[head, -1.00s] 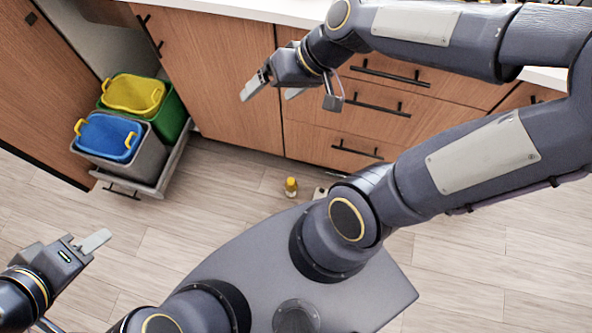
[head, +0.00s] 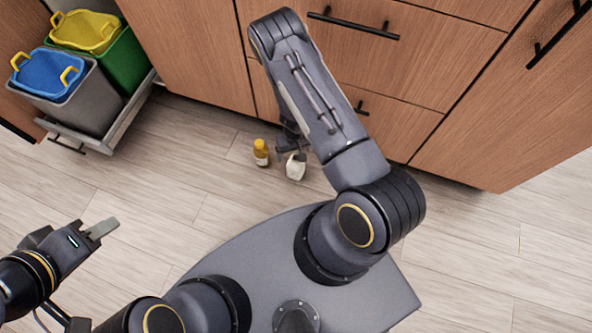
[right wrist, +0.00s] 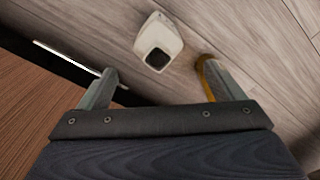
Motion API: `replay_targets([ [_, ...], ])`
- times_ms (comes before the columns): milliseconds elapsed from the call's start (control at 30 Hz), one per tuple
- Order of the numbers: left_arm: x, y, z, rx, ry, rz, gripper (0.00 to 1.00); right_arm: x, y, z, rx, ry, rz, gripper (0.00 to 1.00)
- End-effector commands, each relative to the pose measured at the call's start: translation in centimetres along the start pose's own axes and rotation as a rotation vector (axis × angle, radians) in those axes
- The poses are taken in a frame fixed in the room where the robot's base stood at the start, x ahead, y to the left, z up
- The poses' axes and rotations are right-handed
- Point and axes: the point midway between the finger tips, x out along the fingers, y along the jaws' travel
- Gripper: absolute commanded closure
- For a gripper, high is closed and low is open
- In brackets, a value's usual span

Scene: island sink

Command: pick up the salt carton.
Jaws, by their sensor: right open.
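The salt carton seems to be the small white box (head: 296,167) on the floor beside a yellow bottle. In the right wrist view the white carton (right wrist: 158,42) turns a dark square end towards the camera. My right gripper (right wrist: 160,68) is open and empty, its two fingers apart, with the carton between and beyond the fingertips. In the head view my right forearm hides most of that gripper, which is low, close to the carton. My left gripper (head: 100,230) is at the lower left, far from the carton; only one finger shows clearly.
The yellow bottle (head: 261,154) stands just left of the carton; in the right wrist view its yellow edge (right wrist: 203,72) is right by the right finger. Wooden cabinets (head: 190,50) rise behind. A pulled-out drawer with bins (head: 85,95) stands at the left. Floor at left is clear.

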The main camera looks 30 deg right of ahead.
Motion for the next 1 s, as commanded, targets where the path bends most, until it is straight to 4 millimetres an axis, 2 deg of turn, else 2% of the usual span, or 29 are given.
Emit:
replay_targets([
  [33, 0.4, -0.2, 0.2, 0.0, 0.0, 0.0, 0.64, 1.0, 0.1, 0.1, -0.003, -0.003, 0.005, 0.12],
  [533, 3.3, -1.5, 1.6, 0.0, 0.0, 0.0, 0.64, 7.4, 0.3, 0.6, -0.003, -0.004, 0.004, 0.12],
  [867, 3.3, -1.5, 1.7, 0.0, 0.0, 0.0, 0.64, 7.9, 0.3, 0.6, -0.002, -0.004, 0.003, 0.12],
  [1000, 3.3, -1.5, 1.7, 0.0, 0.0, 0.0, 0.64, 7.9, 0.3, 0.6, -0.002, -0.004, 0.003, 0.29],
])
